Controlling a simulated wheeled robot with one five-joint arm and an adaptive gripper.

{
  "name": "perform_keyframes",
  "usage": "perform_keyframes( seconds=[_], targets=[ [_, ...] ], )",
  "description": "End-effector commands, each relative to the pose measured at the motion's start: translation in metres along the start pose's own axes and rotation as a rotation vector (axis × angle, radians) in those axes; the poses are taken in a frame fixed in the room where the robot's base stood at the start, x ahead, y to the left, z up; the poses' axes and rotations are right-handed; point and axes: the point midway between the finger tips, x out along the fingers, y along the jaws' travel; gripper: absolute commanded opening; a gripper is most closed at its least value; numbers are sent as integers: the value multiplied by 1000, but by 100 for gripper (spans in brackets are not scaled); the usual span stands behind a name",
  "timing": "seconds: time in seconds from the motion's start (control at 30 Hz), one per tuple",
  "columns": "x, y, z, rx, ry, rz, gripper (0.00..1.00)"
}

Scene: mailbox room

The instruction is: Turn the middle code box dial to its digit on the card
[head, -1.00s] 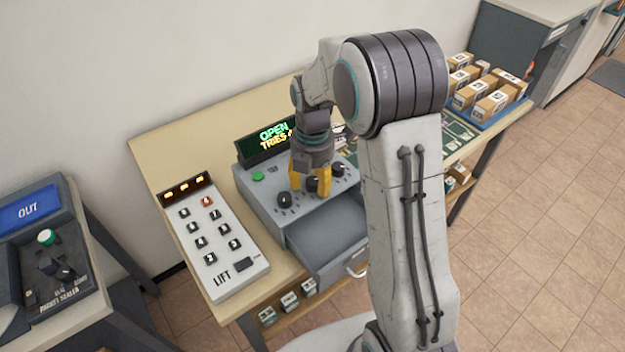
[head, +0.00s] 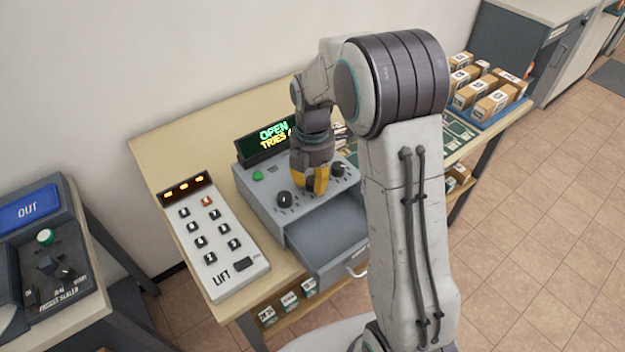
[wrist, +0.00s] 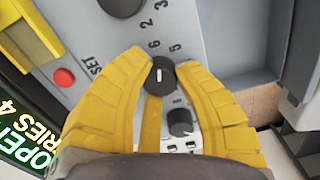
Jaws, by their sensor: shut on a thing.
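The code box (head: 262,203) is a grey case on the bench, with a row of dark dials on its sloped top. Its display (head: 268,140) reads "OPEN" and "TRIES", with a 4 after it in the wrist view. My gripper (head: 314,188), with yellow fingers, is shut on the middle dial (wrist: 160,77), one fingertip on each side. The dial's white mark shows in the wrist view. The left dial (head: 284,199) and right dial (head: 338,169) stand free on either side. The card cannot be made out; my arm covers part of the bench.
The box's drawer (head: 325,240) stands open at the front. A LIFT keypad (head: 212,235) lies to the left, and a green button (head: 257,176) sits on the box. A blue tray (head: 503,113) of small cartons is at the right end.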

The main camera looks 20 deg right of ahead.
Motion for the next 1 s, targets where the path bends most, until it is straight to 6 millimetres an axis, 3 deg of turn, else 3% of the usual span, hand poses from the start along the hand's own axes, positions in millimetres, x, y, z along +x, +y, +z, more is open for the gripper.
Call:
perform_keyframes(
  seconds=[1.0],
  targets=[
    [3,-2,0,947,-2,-8,0]
  ],
)
